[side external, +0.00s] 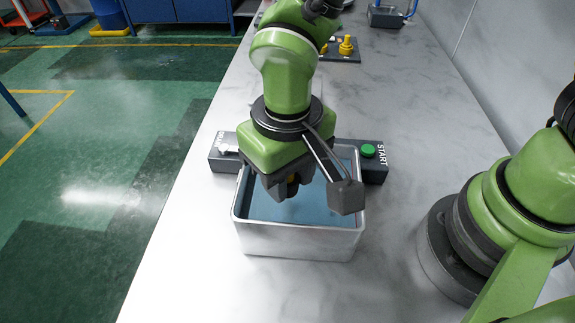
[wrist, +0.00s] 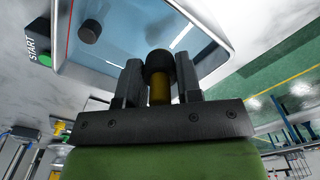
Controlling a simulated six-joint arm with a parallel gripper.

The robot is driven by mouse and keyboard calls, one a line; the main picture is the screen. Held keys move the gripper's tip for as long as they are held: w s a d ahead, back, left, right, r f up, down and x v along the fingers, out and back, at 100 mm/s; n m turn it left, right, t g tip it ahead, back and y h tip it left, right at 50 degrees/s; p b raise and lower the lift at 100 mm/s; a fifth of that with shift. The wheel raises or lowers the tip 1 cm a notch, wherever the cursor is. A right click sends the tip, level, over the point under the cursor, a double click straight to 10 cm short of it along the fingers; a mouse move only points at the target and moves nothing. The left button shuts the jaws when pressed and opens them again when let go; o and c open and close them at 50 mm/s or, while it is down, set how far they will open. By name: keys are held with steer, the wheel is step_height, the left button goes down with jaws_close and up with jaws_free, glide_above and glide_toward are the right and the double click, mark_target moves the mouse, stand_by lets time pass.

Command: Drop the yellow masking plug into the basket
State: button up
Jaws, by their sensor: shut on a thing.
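My gripper (side external: 290,188) is above the open metal basket (side external: 296,242), pointing down over its blue inside. It is shut on the yellow masking plug (side external: 293,180), of which only a little shows between the fingers. In the wrist view, the plug's yellow body (wrist: 161,91) and its dark round end sit between the two fingers of my gripper (wrist: 160,75). The basket's pale rim (wrist: 222,42) surrounds the blue floor at the top of that view. I cannot tell the exact height of the plug above the floor.
A dark round thing (wrist: 90,31) shows inside the basket in the wrist view. A dark bar with a green START button (side external: 368,151) stands behind the basket. A dark plate with yellow fittings (side external: 346,47) lies farther back. The bench (side external: 190,270) is clear left of the basket.

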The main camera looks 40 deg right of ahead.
stand_by(0.3)
steer(key=o, duration=1)
step_height(320, 180, up, 10)
steer(key=shift+f, duration=0.15)
steer(key=s+d+r+m+t, duration=0.1)
steer(key=s+d+r+t, duration=0.1)
steer(key=d, duration=0.3)
steer(key=s+d+r+m+t+y, duration=0.1)
steer(key=s+d+r+t, duration=0.1)
steer(key=d, duration=0.4)
steer(key=s+d+r+m+t+y, duration=0.1)
steer(key=s+d+r+t, duration=0.2)
steer(key=s+d+r, duration=0.1)
steer(key=shift+s+d+r+m, duration=0.1)
steer(key=shift+d+r+m, duration=0.3)
steer(key=shift+d+r, duration=0.55)
